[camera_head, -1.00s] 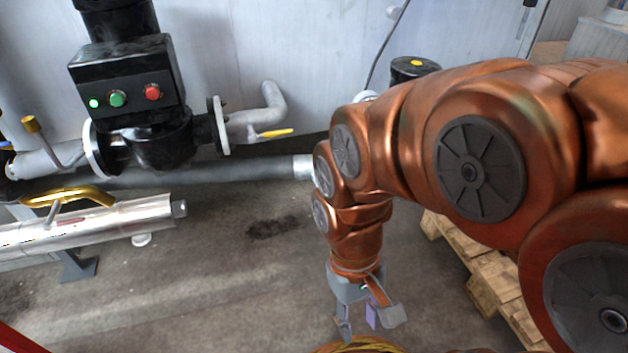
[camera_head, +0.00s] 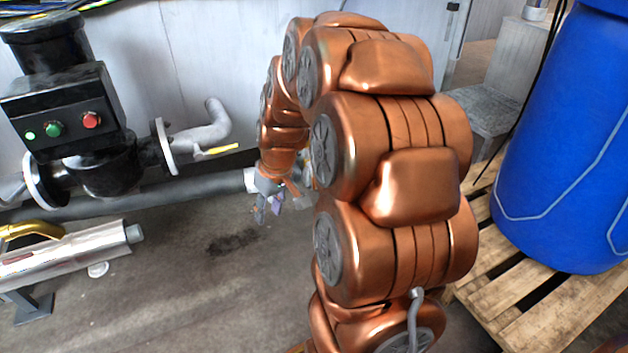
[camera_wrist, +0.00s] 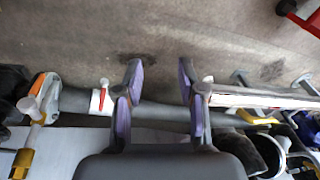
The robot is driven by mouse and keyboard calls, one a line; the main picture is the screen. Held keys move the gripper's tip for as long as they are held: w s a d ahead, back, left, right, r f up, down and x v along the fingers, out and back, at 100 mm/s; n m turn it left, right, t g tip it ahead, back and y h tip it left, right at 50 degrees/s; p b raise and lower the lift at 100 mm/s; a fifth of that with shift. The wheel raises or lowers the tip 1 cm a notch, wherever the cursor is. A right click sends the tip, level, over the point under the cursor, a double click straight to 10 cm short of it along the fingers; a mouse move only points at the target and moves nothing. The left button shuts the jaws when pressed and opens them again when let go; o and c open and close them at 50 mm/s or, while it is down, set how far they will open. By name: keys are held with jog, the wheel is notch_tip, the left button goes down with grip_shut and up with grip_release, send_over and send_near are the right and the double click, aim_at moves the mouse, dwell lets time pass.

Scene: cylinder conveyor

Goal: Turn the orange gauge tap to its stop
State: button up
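In the wrist view an orange part (camera_wrist: 38,85) shows at the left, beside a grey fitting; it may be the orange gauge tap, but I cannot be sure. A small red lever (camera_wrist: 104,87) shows nearer, at a white band on the grey pipe. In the head view neither is visible, and my arm covers part of that area. My gripper (camera_head: 268,206) is in front of the pipe, left of my arm. The wrist view shows its two fingers (camera_wrist: 160,85) apart with nothing between them, to the right of the red lever and the orange part.
A grey pipe (camera_head: 190,194) runs along the wall. A black control box (camera_head: 65,112) with buttons and a yellow-handled valve (camera_head: 222,150) are at the left. A silver pipe (camera_head: 70,255) lies nearer. A blue barrel (camera_head: 570,130) stands on a pallet (camera_head: 520,290) at right. Floor between is clear.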

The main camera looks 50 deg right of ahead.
jog(key=w+d+t, duration=0.2)
jog(key=w+d, duration=0.1)
jog(key=d, duration=0.7)
jog(key=m+h, duration=0.1)
jog(key=h, duration=0.1)
send_over(314, 182)
jog(key=s, duration=0.3)
notch_tip(314, 182, down, 2)
jog(key=shift+t, duration=0.4)
jog(key=shift+b+x, duration=0.8)
jog(key=shift+x, duration=3.3)
jog(key=shift+w+d+r, duration=0.1)
grip_shut()
